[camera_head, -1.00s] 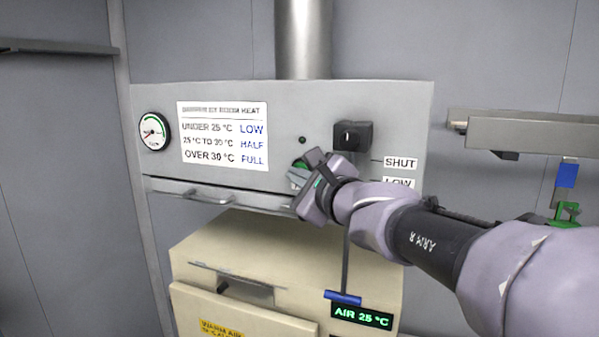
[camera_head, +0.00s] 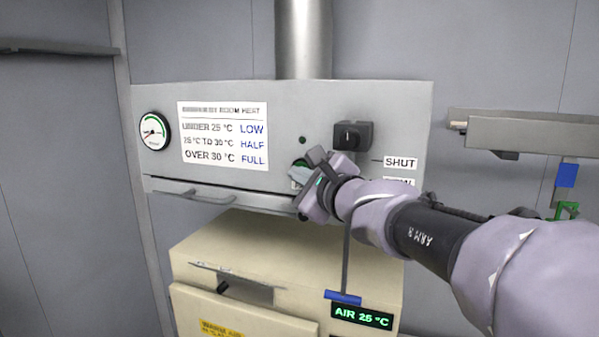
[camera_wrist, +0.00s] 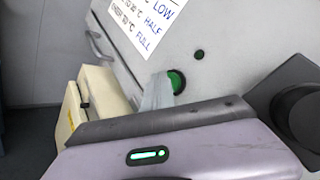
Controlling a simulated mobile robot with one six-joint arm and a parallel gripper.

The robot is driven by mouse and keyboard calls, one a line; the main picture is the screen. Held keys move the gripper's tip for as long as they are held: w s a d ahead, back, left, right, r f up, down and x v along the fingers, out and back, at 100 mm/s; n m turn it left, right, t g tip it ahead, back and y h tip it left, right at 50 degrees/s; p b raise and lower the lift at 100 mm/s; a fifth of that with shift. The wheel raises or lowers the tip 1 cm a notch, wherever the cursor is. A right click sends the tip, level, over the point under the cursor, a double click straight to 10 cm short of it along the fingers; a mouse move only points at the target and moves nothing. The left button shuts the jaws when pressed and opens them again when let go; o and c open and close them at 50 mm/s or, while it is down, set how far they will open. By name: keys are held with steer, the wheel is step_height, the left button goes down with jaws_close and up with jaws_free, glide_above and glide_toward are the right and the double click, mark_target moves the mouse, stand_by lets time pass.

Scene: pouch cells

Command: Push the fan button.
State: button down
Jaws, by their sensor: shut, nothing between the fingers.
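The green round fan button (camera_head: 300,162) sits on the grey hood's front panel, partly hidden by my gripper. In the wrist view the button (camera_wrist: 178,82) shows in a dark ring, its left part covered by my fingers. My gripper (camera_head: 297,173) is shut and empty, with its pale fingertips at the button. In the wrist view the closed fingers (camera_wrist: 157,90) reach up to the button's left side. I cannot tell whether they press it. A small dark green lamp (camera_head: 302,140) sits just above the button.
A black knob (camera_head: 352,136) with a SHUT label (camera_head: 400,163) is right of the button. A printed heat card (camera_head: 224,136) and a gauge (camera_head: 154,131) are to the left. A handle bar (camera_head: 195,195) runs below. A cream cabinet (camera_head: 300,250) with an AIR 25 °C display (camera_head: 362,316) stands underneath.

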steer(key=shift+w, duration=0.2)
steer(key=shift+s+a+b, duration=0.15)
steer(key=shift+s+b, duration=0.25)
steer(key=shift+s, duration=0.2)
steer(key=s, duration=0.2)
steer(key=s+a+b, duration=0.2)
steer(key=s, duration=0.1)
steer(key=shift+s, duration=0.3)
